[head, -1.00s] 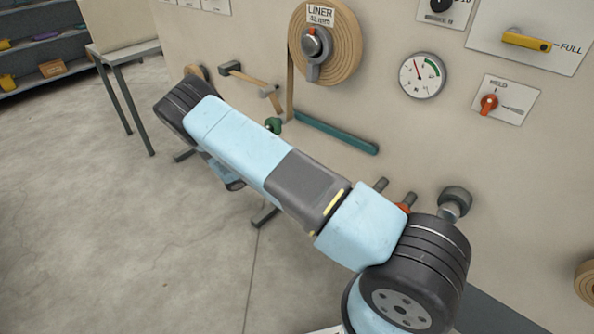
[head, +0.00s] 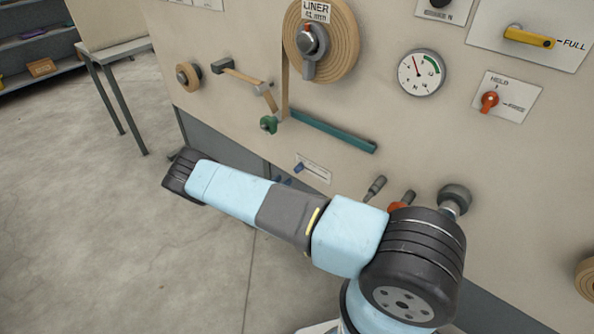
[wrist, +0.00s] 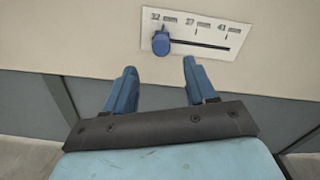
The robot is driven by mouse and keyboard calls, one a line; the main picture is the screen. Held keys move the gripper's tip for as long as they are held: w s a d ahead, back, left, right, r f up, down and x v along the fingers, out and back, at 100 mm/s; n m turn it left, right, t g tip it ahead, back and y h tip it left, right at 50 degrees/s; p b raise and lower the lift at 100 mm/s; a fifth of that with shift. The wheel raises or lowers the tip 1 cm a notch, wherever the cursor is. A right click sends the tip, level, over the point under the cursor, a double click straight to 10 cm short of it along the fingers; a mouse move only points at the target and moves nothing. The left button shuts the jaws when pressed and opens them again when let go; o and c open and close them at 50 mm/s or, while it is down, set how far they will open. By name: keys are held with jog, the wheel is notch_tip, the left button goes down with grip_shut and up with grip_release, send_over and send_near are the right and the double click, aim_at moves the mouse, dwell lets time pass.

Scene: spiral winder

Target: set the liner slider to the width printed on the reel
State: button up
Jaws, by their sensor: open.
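The liner slider is a blue knob (wrist: 161,42) on a white scale plate (wrist: 212,44). In the wrist view the plate's marks look like 32, 37 and 41, and the knob stands at the left end, by 32. The plate also shows in the head view (head: 317,171), low on the panel. My gripper (wrist: 159,65) is open and empty, its two blue fingers just below the knob in the picture, one to each side; I see no contact. The liner reel (head: 343,45) carries a label (head: 316,11) reading LINER and what looks like 41 mm, in small print.
A teal bar (head: 333,132) and a green knob (head: 268,124) sit above the slider plate. Dark handles (head: 376,187) and a round grey knob (head: 455,200) stick out to its right. A gauge (head: 421,72) and a red hold switch (head: 489,101) are higher up.

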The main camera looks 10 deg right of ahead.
aim_at(295, 170)
jog(key=x, duration=1)
jog(key=shift+a, duration=0.1)
grip_shut()
dwell(0.3)
